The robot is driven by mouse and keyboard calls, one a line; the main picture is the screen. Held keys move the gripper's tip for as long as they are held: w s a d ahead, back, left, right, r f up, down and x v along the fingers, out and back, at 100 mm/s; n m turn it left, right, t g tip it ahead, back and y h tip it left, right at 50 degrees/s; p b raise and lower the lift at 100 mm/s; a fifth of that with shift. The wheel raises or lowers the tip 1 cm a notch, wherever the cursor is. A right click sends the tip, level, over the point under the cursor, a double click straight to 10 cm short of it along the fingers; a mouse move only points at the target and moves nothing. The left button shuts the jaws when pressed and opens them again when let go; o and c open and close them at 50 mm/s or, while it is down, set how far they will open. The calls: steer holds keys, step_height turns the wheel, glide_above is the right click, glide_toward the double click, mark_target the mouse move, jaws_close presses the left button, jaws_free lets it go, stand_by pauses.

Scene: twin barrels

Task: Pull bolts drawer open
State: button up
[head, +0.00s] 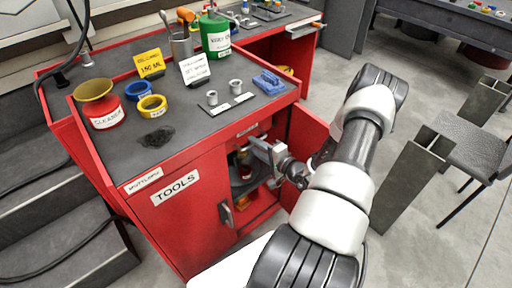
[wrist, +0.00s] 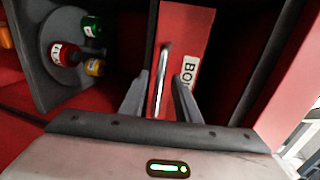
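The bolts drawer has a red front (wrist: 183,35) with a white label, partly covered by a finger, reading "BO". Its thin grey bar handle (wrist: 163,70) runs up and down in the wrist view. My gripper (wrist: 160,82) is open, with one finger on each side of the handle and visible gaps between. In the head view my gripper (head: 254,146) reaches into the upper part of the red cabinet's open right side. There the drawer front is mostly hidden; a small pale label strip (head: 248,130) shows just above the gripper.
A grey round shelf (wrist: 52,88) with several small bottles sits inside the cabinet. The red cabinet door (head: 308,133) stands open at right, close to my arm. The closed door labelled TOOLS (head: 180,205) is at left. Jars, rings and signs stand on the worktop (head: 205,125).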

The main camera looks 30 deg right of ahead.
jaws_close()
